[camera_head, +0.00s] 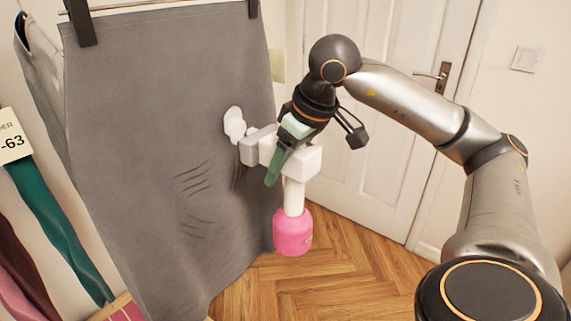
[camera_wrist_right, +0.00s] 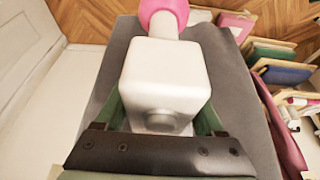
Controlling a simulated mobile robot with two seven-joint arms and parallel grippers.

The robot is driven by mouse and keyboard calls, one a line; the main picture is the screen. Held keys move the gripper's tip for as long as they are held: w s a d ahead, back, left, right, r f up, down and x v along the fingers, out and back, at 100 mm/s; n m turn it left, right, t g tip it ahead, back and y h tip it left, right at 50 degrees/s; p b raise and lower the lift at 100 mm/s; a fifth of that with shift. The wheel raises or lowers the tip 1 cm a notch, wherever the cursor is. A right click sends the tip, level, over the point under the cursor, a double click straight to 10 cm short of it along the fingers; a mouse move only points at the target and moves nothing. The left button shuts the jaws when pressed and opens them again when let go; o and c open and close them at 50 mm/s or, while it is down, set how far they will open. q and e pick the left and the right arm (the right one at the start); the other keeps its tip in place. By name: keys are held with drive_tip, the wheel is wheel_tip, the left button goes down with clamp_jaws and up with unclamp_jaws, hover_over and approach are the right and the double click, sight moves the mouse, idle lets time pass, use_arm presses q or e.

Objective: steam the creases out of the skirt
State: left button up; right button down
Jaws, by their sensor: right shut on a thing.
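The grey skirt (camera_head: 150,110) hangs by dark clips from a rail at the top left. Dark crease lines (camera_head: 193,178) show on its lower middle, with a smaller group (camera_head: 190,226) below and more lines beside the steamer. My right gripper (camera_head: 283,155) is shut on the white steamer (camera_head: 301,162), which has a pink lower part (camera_head: 293,232). The steamer's head points left at the skirt's right part, with a pale rounded shape in front; I cannot tell if it touches. In the right wrist view the white body (camera_wrist_right: 165,75) sits between the green fingers. My left gripper is not in view.
A white door (camera_head: 375,110) stands behind my right arm. Coloured fabric strips (camera_head: 55,230) and a card (camera_head: 14,137) are at the left. The wooden floor (camera_head: 350,275) is clear below. Coloured fabric pieces (camera_wrist_right: 285,72) show at the right of the wrist view.

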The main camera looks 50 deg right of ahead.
drive_tip(key=shift+r, duration=0.1)
idle(0.4)
drive_tip(key=shift+a, duration=0.1)
drive_tip(key=a+f+b, duration=0.3)
drive_tip(key=a+f, duration=0.4)
drive_tip(key=a, duration=0.2)
drive_tip(key=shift+s+a+f+b, duration=0.15)
drive_tip(key=shift+s+f+b, duration=0.1)
drive_tip(key=shift+s+b, duration=0.1)
idle(1.0)
idle(1.7)
